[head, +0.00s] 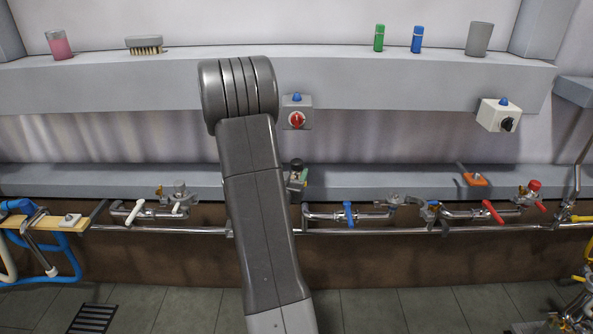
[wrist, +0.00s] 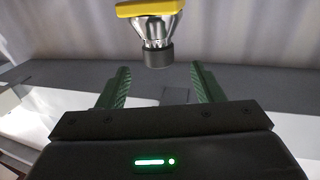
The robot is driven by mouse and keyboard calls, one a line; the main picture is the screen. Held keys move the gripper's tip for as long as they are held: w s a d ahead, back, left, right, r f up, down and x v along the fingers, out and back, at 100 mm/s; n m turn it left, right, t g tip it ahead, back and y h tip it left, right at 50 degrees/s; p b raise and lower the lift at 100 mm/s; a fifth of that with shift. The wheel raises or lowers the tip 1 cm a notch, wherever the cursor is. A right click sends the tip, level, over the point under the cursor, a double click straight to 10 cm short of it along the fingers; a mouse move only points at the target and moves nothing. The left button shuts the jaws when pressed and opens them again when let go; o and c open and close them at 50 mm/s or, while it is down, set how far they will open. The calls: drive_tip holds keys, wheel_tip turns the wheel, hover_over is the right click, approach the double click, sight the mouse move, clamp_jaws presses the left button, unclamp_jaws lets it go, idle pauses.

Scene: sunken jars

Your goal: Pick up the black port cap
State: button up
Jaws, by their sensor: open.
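The black port cap (wrist: 159,57) shows in the wrist view as a dark round cap at the lower end of a chrome fitting (wrist: 157,30) with a yellow part (wrist: 150,8) at the picture's top edge. My gripper (wrist: 160,75) is open, with its two green fingers apart and nothing between them. The cap lies in line with the gap, a little past the fingertips, and touches neither finger as far as I can see. In the head view a small dark cap (head: 297,163) shows right of my arm, which hides most of the gripper.
A grey ledge (head: 400,180) runs along the wall, with a pipe (head: 350,231) and several valves below. A red-knob switch box (head: 297,113) is on the wall above. An upper shelf (head: 330,85) holds a brush (head: 145,45) and several small containers.

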sight(295, 168)
drive_tip(key=shift+f+x, duration=0.15)
drive_tip(key=shift+x, duration=0.85)
drive_tip(key=shift+f+x, duration=0.2)
drive_tip(key=shift+x, duration=0.8)
drive_tip(key=shift+f+x, duration=0.15)
drive_tip(key=shift+x, duration=0.8)
drive_tip(key=c, duration=1.2)
drive_tip(key=shift+o, duration=0.2)
drive_tip(key=shift+r, duration=0.1)
